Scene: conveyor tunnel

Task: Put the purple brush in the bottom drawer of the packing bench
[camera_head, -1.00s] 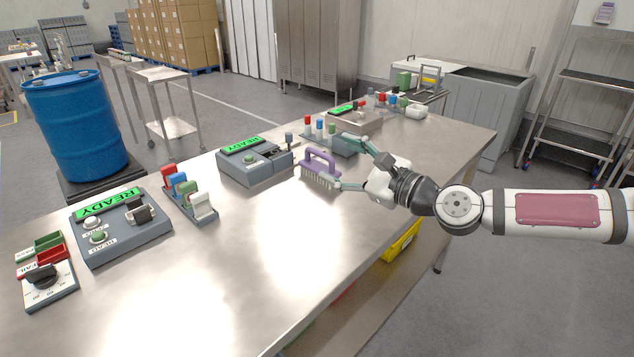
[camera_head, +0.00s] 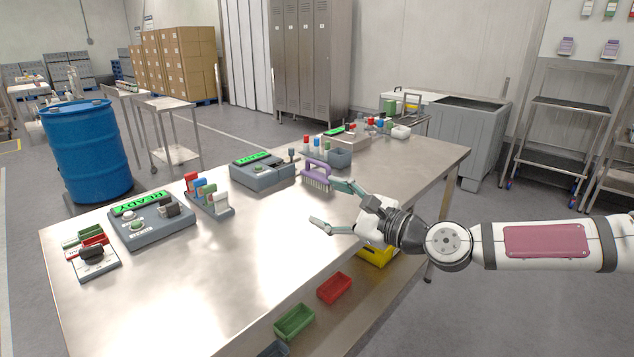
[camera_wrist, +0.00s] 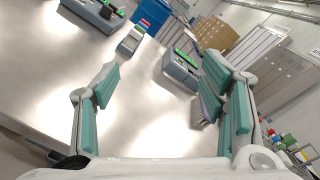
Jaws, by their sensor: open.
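The purple brush (camera_head: 317,174) stands bristles down on the steel table (camera_head: 240,250), handle on top. My gripper (camera_head: 331,204) is open and empty above the table. One finger is close to the right side of the brush, while the other is spread towards the table's front edge. The brush is not between the fingers. In the wrist view my gripper (camera_wrist: 160,80) also shows wide open, and the brush (camera_wrist: 207,107) is partly hidden behind the right finger. I cannot tell whether that finger touches it. I can make out no drawer.
A grey device with a green screen (camera_head: 262,174) and a grey bin (camera_head: 340,158) stand close to the brush. More control boxes (camera_head: 150,224) line the table's back left. Green (camera_head: 294,321) and red (camera_head: 334,288) bins sit below. The table's front middle is clear.

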